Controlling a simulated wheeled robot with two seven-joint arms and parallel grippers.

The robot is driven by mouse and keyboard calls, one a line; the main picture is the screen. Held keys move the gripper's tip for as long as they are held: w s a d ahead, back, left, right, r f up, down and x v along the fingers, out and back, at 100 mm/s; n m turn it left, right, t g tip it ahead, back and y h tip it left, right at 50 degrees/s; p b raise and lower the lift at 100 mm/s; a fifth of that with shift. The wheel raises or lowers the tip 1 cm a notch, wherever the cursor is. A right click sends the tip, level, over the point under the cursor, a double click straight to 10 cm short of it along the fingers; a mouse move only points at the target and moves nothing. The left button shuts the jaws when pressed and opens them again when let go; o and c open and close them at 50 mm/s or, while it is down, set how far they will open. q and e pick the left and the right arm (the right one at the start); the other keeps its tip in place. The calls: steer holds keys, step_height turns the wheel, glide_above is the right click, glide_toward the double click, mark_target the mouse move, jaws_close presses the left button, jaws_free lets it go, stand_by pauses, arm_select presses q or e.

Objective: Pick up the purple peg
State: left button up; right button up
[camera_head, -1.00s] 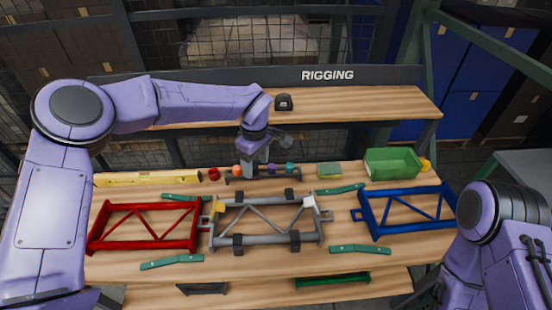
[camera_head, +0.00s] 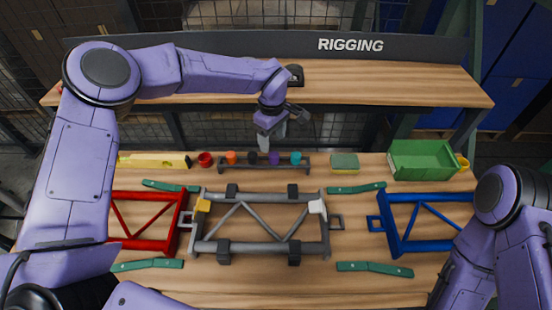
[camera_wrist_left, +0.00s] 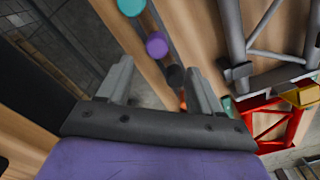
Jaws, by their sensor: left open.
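The purple peg (camera_head: 274,158) stands in a dark rack (camera_head: 262,170) on the workbench, between a black peg (camera_head: 252,158) and a teal peg (camera_head: 296,158). An orange peg (camera_head: 231,157) is at the rack's left end. My left gripper (camera_head: 273,143) is open and empty, just above and behind the rack near the purple peg. In the left wrist view the purple peg (camera_wrist_left: 156,45) lies ahead of the parted fingers (camera_wrist_left: 160,85), not between them. My right arm shows at the right edge of the head view; its gripper is out of frame.
A red frame (camera_head: 150,245), a grey frame (camera_head: 225,250) and a blue frame (camera_head: 400,240) lie in front of the rack. A green bin (camera_head: 420,160) and a sponge (camera_head: 344,163) are to its right. A red ring-like piece (camera_head: 205,159) and yellow level (camera_head: 150,161) are to its left.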

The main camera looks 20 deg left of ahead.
mark_target(273, 154)
arm_select(q)
steer(key=f+p, duration=0.1)
steer(key=f, duration=0.3)
steer(key=f+p, duration=0.2)
steer(key=f, duration=0.1)
steer(key=shift+w+f, duration=0.2)
steer(key=shift+f, duration=0.15)
steer(key=shift+w+f, duration=0.1)
steer(key=shift+f, duration=0.25)
steer(key=c, duration=1.1)
steer(key=shift+r, duration=0.15)
steer(key=shift+c, duration=0.2)
